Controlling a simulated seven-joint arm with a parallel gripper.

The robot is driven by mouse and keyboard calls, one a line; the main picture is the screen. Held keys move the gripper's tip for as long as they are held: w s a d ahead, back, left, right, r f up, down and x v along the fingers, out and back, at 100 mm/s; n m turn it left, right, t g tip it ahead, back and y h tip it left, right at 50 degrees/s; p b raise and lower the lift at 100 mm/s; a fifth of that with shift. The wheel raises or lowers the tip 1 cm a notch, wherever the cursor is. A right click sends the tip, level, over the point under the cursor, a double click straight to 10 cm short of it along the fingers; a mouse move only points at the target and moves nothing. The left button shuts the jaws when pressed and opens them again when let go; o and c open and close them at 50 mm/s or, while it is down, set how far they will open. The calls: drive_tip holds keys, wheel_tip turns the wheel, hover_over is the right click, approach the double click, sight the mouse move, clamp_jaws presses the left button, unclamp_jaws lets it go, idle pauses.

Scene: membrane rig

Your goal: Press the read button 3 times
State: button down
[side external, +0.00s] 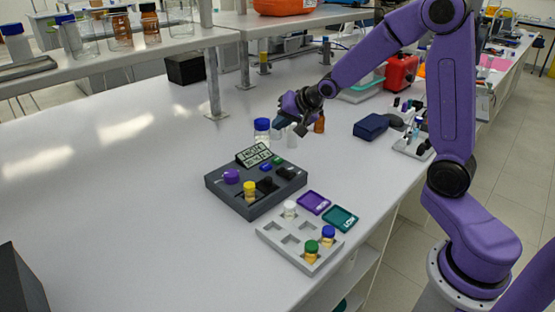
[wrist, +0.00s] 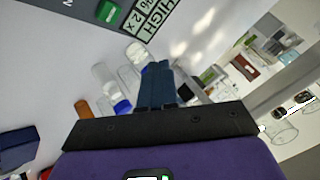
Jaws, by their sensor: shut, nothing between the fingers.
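The dark grey rig (side external: 222,190) sits on the bench in the side view, with a tilted display (side external: 254,155) showing text. On it are a green button (side external: 277,159), a blue button (side external: 266,167) and a purple knob (side external: 231,176). I cannot read which one is the read button. The wrist view shows the green button (wrist: 107,11) and the display (wrist: 150,18), with "HIGH" on it, at the top edge. My gripper (side external: 280,122) is shut and empty, above and behind the rig, apart from it. Its closed fingers also show in the wrist view (wrist: 157,80).
A blue-capped bottle (side external: 262,130), a clear bottle (side external: 291,137) and an amber bottle (side external: 320,123) stand close to my gripper. A grey vial tray (side external: 282,240), a purple tile (side external: 313,202) and a teal tile (side external: 341,218) lie before the rig.

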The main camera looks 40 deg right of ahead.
sight(281, 160)
drive_tip(key=shift+r, duration=0.5)
drive_tip(key=shift+f, duration=0.1)
drive_tip(key=shift+f, duration=4.3)
drive_tip(key=shift+f, duration=0.2)
drive_tip(key=shift+f, duration=0.25)
drive_tip(key=shift+f, duration=0.45)
drive_tip(key=shift+r, duration=0.9)
